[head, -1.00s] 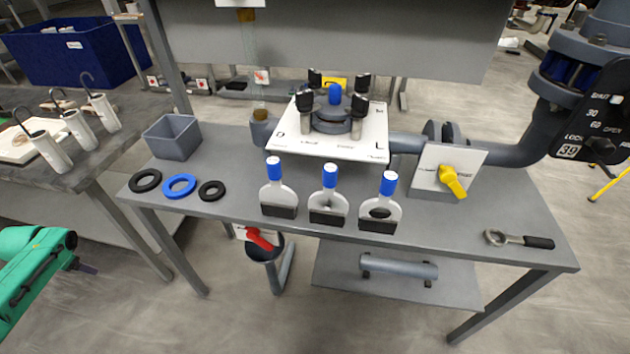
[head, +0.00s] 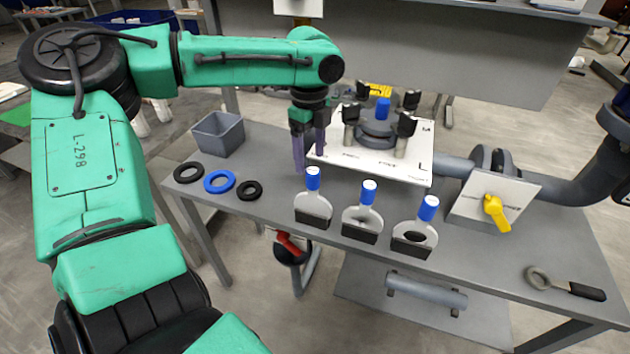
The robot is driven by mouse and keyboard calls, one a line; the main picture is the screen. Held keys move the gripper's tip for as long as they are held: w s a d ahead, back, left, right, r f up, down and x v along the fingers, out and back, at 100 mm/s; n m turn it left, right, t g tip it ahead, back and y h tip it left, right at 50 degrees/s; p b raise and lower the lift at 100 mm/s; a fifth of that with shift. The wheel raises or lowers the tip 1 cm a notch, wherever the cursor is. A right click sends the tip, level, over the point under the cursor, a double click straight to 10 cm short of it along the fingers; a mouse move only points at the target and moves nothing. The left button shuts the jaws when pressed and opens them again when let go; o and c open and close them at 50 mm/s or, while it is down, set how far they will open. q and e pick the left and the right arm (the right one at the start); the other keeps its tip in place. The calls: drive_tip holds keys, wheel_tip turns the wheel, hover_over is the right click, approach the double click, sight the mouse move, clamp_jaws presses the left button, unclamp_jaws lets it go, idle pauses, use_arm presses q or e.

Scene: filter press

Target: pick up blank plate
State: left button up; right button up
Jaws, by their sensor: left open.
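Three flat grey plates with blue handle tops stand upright in dark holders in a row on the table. The left one, the blank plate (head: 312,204), shows a solid face. The middle plate (head: 362,218) and right plate (head: 415,235) each show a hole. My left gripper (head: 308,152) points down with its purple fingers apart and empty. In the picture it is just above and behind the blank plate's blue handle (head: 313,178), not around it. The exact gap in depth is hard to tell. My right gripper is not in view.
A clamp fixture (head: 378,127) on a white panel stands behind the plates. A grey bin (head: 217,134) and several rings, one blue (head: 219,182), lie left. A yellow valve handle (head: 496,212) and a wrench (head: 565,284) are right. The table's front right is mostly clear.

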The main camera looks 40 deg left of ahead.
sight(312, 170)
use_arm(q)
wheel_tip(312, 170, down, 7)
drive_tip(key=shift+w+d+r+p, duration=0.15)
drive_tip(key=shift+p, duration=0.25)
clamp_jaws()
drive_tip(key=shift+r, duration=0.1)
idle(1.0)
